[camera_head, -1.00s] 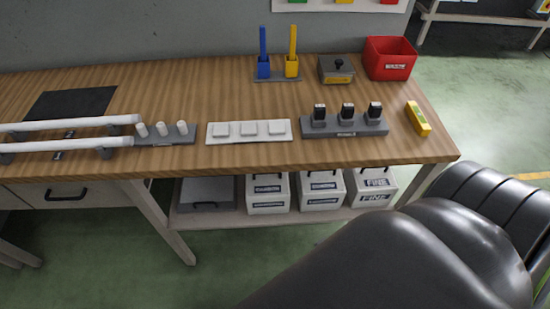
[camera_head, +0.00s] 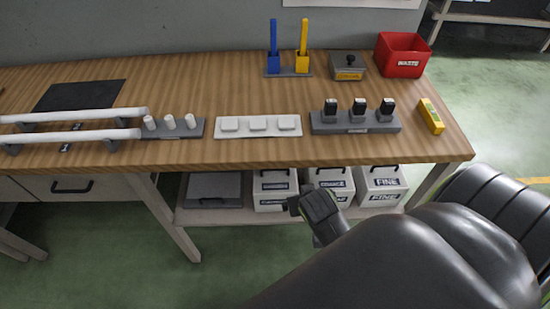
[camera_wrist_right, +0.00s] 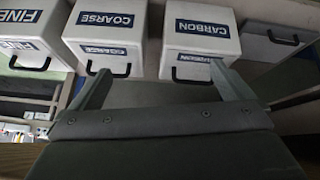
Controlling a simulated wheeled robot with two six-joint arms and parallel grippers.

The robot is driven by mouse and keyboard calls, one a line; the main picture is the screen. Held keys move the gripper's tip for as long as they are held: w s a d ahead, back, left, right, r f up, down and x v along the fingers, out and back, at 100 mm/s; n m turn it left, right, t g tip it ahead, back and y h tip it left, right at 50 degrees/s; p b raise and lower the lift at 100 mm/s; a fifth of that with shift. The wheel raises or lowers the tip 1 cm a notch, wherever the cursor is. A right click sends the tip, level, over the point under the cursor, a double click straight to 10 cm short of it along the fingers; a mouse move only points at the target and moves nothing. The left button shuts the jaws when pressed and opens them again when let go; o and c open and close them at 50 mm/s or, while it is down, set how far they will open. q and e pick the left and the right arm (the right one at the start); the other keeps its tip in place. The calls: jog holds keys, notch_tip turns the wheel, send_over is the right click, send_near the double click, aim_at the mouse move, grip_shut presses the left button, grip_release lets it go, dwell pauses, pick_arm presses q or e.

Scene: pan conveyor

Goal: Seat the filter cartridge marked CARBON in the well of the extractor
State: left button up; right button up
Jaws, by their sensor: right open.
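The white filter cartridge marked CARBON (camera_wrist_right: 200,35) stands upper right of centre in the right wrist view. The white cartridges marked COARSE (camera_wrist_right: 105,30) and FINE (camera_wrist_right: 30,35) stand beside it. In the head view, a white cartridge with a blurred label (camera_head: 272,200) stands left of the COARSE one (camera_head: 331,192) and the FINE one (camera_head: 382,196) on the shelf under the bench. My right gripper (camera_head: 296,205) is in front of this row; in the wrist view (camera_wrist_right: 160,72) its jaws are spread with nothing between them. I cannot make out the extractor. My left gripper is out of view.
The wooden bench top (camera_head: 180,85) overhangs the shelf (camera_head: 225,215). A grey box (camera_head: 213,188) lies on the shelf left of the cartridges. A bench leg (camera_head: 170,215) stands at the shelf's left. The green floor (camera_head: 110,230) in front is clear.

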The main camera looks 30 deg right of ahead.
jog(key=m+t+h, duration=0.1)
jog(key=m+t, duration=0.1)
send_near(275, 179)
jog(key=r, duration=0.1)
jog(key=w+d+r, duration=0.1)
jog(key=shift+r, duration=0.3)
jog(key=shift+b+x, duration=0.45)
jog(key=shift+x, duration=3.3)
jog(key=shift+w+a+r, duration=0.1)
jog(key=shift+r, duration=0.05)
jog(key=shift+c, duration=0.4)
jog(key=c, duration=1.7)
jog(key=shift+o, duration=0.2)
jog(key=shift+w+r, duration=0.1)
